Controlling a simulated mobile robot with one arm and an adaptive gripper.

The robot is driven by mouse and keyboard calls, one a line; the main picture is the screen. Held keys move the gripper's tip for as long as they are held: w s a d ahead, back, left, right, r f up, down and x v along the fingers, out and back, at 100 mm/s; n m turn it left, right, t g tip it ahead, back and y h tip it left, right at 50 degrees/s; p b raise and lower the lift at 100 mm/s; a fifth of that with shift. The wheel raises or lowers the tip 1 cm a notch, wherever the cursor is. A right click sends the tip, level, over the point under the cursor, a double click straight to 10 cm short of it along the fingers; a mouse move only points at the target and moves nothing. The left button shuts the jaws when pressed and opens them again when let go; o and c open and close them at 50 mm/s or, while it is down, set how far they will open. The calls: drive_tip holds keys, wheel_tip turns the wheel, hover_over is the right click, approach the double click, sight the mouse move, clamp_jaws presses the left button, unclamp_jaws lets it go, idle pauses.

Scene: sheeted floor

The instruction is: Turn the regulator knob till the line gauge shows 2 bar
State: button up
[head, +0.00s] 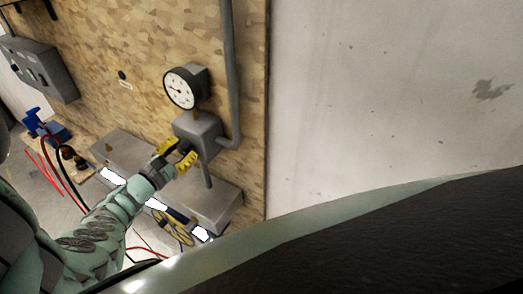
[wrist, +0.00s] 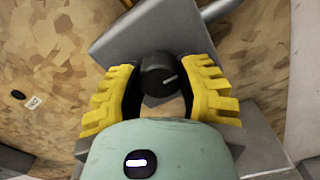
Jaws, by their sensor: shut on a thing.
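The regulator is a grey box (head: 203,133) on the chipboard wall, with a pipe rising from it. Its black knob (wrist: 158,74) has a pale pointer line, which points to the upper right in the wrist view. My gripper (head: 177,156) has yellow ridged fingers and reaches the front of the box. In the wrist view my gripper (wrist: 160,88) has one finger on each side of the knob, shut on it. The line gauge (head: 185,88), a round white dial with a black rim, sits above the box. Its needle reading is too small to tell.
A grey control box (head: 38,68) hangs on the wall at the upper left. A grey metal ledge (head: 214,207) runs below the regulator. Blue items (head: 45,127) and red and black hoses lie at the left. A grey pipe (head: 228,70) runs up beside the gauge.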

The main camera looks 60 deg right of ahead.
drive_tip(key=shift+m, duration=0.4)
clamp_jaws()
drive_tip(key=o, duration=1.2)
unclamp_jaws()
drive_tip(key=shift+a, duration=0.9)
drive_tip(key=s+a, duration=0.1)
drive_tip(key=a, duration=0.9)
drive_tip(key=shift+a, duration=0.1)
